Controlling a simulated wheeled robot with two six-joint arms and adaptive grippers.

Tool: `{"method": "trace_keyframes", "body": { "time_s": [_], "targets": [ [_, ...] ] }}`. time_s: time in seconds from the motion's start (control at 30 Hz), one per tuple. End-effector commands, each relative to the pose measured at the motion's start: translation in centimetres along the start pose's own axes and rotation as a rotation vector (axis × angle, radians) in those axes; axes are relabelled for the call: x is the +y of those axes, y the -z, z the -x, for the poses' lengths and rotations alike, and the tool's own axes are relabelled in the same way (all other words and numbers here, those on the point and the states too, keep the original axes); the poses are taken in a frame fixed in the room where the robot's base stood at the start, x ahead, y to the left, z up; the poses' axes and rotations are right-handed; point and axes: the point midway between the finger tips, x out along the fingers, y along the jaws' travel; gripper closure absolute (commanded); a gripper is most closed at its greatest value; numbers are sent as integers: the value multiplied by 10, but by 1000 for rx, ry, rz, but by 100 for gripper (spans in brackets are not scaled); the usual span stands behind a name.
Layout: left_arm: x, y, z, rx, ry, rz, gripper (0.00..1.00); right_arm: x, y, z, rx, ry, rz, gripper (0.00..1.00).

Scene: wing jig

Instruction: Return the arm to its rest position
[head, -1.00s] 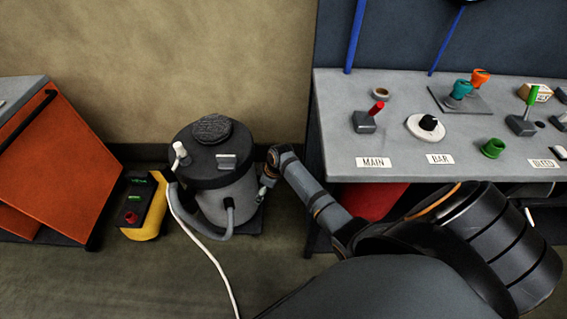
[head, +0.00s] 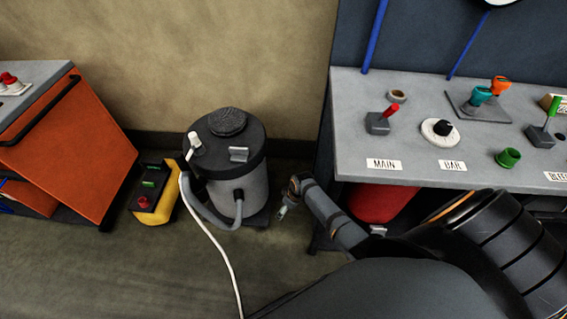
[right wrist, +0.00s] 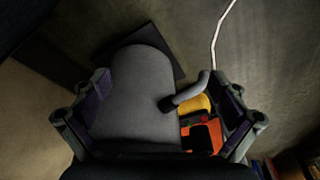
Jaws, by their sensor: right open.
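My right arm comes in from the lower right in the head view. Its gripper (head: 284,209) is small there, just right of the grey canister vacuum (head: 237,192) and apart from it in the picture. In the right wrist view the two fingers of this gripper (right wrist: 160,118) stand wide apart with nothing held between them. The vacuum's grey body (right wrist: 138,95) and its hose (right wrist: 186,93) lie beyond the fingers in that view. My left gripper is not in view.
A grey bench (head: 350,120) with levers, a knob and labels stands at the right. A red cylinder (head: 383,203) is beneath it. A yellow box (head: 155,193) and an orange cabinet (head: 85,150) are at the left. A white cord (head: 215,250) crosses the floor.

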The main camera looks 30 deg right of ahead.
Motion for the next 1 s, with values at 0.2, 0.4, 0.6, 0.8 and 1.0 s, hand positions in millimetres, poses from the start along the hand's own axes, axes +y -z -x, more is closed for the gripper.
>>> {"method": "trace_keyframes", "body": {
  "time_s": [0.2,0.4,0.6,0.8,1.0],
  "targets": [
    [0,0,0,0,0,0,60,0,-1,-1,-1,0,-1,2],
    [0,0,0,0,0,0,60,-14,-75,-47,-53,-42,-107,2],
    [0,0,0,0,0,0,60,-56,-232,-105,-118,-132,-275,2],
    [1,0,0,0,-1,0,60,-101,-343,-115,-136,-168,-363,2],
    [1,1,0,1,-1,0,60,-116,-374,-114,-133,-173,-387,2]
  ]
}}
